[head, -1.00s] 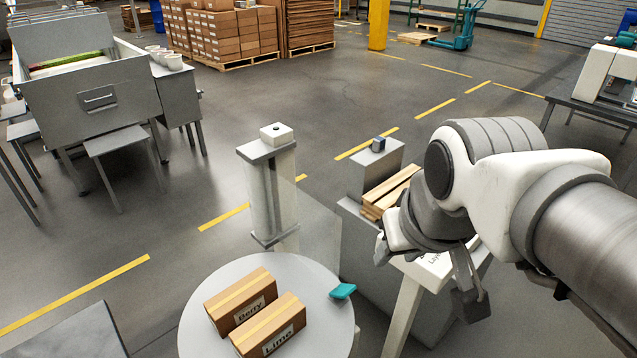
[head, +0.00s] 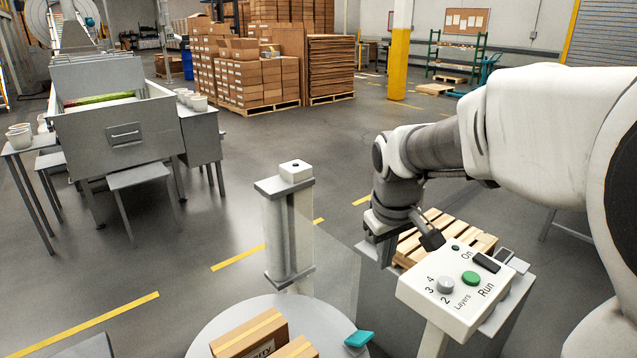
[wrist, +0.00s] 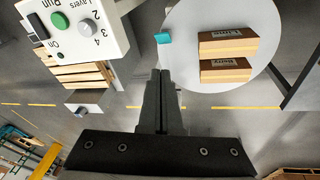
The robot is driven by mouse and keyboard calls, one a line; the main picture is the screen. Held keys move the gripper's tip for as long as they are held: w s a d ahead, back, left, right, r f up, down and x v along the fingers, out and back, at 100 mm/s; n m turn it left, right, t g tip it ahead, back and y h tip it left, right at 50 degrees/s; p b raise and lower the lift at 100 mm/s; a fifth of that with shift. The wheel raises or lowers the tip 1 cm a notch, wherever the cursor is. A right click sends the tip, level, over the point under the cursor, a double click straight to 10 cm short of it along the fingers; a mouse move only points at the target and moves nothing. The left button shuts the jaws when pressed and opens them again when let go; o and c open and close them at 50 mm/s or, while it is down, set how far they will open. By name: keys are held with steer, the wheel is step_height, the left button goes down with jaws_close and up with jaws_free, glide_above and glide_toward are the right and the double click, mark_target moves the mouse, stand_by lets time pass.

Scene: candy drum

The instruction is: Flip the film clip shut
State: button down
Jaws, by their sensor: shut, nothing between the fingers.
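The film clip, which I take to be the small teal piece (head: 359,339), sits at the right edge of the round grey turntable (head: 212,333). It looks tilted up, but I cannot tell clearly how far open it is. In the wrist view the clip (wrist: 163,38) lies just beyond my fingertips. My gripper (wrist: 159,72) is shut and empty, apart from the clip. In the head view it hangs above and to the right of the clip, left of the control box. A clear film sheet (head: 336,275) spans from the roll column (head: 289,235) toward the turntable.
Two cartons (head: 250,333) stand on the turntable. The white control box (head: 463,290), with a green Run button and a layers knob, is close to my gripper. A wooden pallet stack (head: 447,233) is behind it. Open floor lies left of the roll column.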

steer(key=w+f+n+g+b, duration=0.1)
steer(key=w+f+n+b, duration=0.15)
steer(key=w+f, duration=0.7)
steer(key=g+y+b, duration=0.1)
steer(key=b, duration=0.1)
glide_above(362, 337)
steer(key=w, duration=0.1)
step_height(362, 337, down, 12)
steer(key=shift+w+a+f+n, duration=0.15)
steer(key=shift+a+n, duration=0.1)
steer(key=shift+a, duration=0.1)
steer(key=f, duration=0.3)
steer(key=f+b, duration=0.1)
steer(key=f, duration=0.2)
steer(key=f+b, duration=0.1)
steer(key=f, duration=0.2)
steer(key=shift+w+a+f, duration=0.3)
steer(key=shift+f, duration=0.05)
steer(key=f, duration=0.1)
steer(key=s+d+f+b, duration=0.1)
steer(key=shift+s+d+f, duration=0.15)
steer(key=shift+s+f, duration=0.1)
steer(key=shift+f, duration=0.1)
steer(key=shift+s+d+f, duration=0.15)
steer(key=shift+s+f, duration=0.1)
steer(key=shift+f, duration=0.05)
